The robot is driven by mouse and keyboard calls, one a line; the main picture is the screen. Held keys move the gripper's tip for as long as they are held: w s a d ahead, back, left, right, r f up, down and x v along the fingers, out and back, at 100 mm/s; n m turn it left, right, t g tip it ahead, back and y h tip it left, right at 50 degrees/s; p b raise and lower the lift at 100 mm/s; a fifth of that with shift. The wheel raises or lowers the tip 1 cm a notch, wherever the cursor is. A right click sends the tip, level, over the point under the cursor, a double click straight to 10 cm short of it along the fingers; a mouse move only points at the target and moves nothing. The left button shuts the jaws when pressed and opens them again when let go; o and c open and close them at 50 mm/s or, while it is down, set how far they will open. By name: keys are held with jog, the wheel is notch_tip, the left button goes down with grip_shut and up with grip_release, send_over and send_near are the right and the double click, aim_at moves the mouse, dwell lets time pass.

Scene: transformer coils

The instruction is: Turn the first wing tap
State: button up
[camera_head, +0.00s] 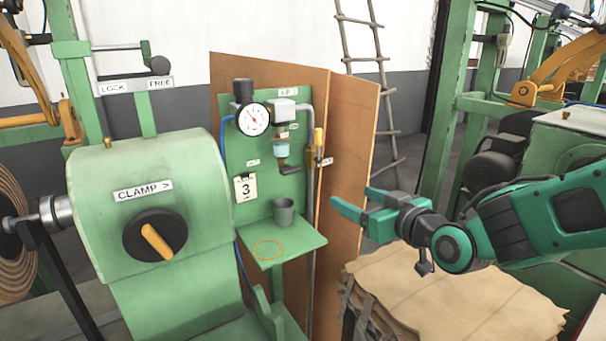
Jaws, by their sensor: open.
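My gripper (350,198) is open and empty. Its two green fingers point left, in front of the brown wooden board (352,130) and right of the green panel. On the panel, a small dark elbow-shaped fitting (289,169) sits below a clear blue filter bowl (281,149). A yellow-handled lever (318,142) stands upright on the grey pipe at the panel's right edge. I cannot tell which of these is the first wing tap. My gripper appears apart from both.
A grey cup (284,212) stands on the green shelf (300,240), beside an orange ring mark. A gauge (253,119) and a "3" card (245,187) are on the panel. The green clamp housing (95,190) is left. Brown sheets (450,300) lie stacked below my arm.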

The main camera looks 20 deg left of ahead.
aim_at(294, 170)
jog(key=s+a+r+n+y, duration=0.1)
jog(key=s+a+r+y, duration=0.2)
jog(key=a, duration=0.5)
jog(key=x, duration=1)
jog(key=shift+w, duration=0.3)
jog(key=shift+d, duration=0.1)
jog(key=c, duration=1.1)
